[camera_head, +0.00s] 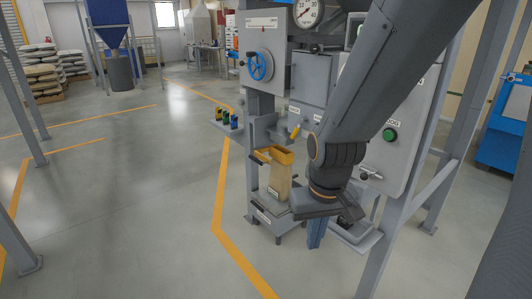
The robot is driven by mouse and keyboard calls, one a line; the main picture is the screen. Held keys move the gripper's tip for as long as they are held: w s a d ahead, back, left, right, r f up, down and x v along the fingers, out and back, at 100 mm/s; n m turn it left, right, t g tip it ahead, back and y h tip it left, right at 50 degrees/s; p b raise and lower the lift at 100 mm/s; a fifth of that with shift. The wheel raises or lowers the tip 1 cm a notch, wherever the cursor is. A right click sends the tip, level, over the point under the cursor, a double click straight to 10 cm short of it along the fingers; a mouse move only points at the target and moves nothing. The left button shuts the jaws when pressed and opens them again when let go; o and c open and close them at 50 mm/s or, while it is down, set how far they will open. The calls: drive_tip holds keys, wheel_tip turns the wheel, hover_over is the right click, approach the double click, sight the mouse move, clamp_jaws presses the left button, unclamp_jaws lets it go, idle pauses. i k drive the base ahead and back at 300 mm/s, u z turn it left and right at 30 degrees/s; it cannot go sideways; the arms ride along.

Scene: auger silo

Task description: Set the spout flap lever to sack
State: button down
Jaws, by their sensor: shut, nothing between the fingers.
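A short yellow-handled lever (295,131), which looks like the spout flap lever, sticks out at a slant beside the grey spout on the machine's front. My arm hides part of the machine's front.
A blue handwheel (260,66) is above the lever on the left. A green button (389,134) is on the right panel. A small shelf (226,127) with several coloured items juts out left. Grey frame legs stand around the machine. The floor at left is open.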

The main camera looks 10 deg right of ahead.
sight(294, 133)
drive_tip(key=u, duration=0.25)
drive_tip(key=k, duration=0.65)
drive_tip(key=u, duration=0.95)
drive_tip(key=i, duration=1.3)
drive_tip(key=z, duration=1.05)
drive_tip(key=i, duration=0.5)
drive_tip(key=z, duration=0.5)
